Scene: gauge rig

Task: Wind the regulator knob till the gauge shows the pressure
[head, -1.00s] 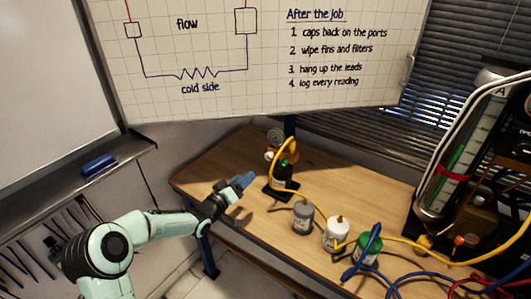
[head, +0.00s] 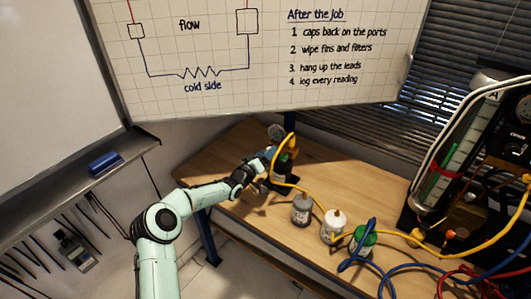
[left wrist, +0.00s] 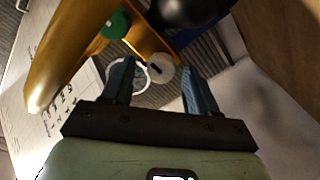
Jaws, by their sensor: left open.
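The gauge (head: 276,132) is a small pale round dial at the top of the dark bottle rig (head: 280,168) on the wooden bench; its reading is too small to make out. My left gripper (head: 269,153) is beside the rig's upper part and hides some of it. In the left wrist view, the open blue fingers of my left gripper (left wrist: 158,70) stand either side of a pale round knob (left wrist: 161,67) with a dark mark. I see a gap on both sides of it and cannot tell contact. Brass parts and a green cap (left wrist: 116,23) lie beyond. My right gripper is not in view.
A yellow hose (head: 313,199) runs from the rig across the bench (head: 230,145). Grey (head: 301,210), white (head: 334,226) and green (head: 363,241) canisters stand in front to the right. A whiteboard (head: 345,95) hangs behind. The bench's left part is clear.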

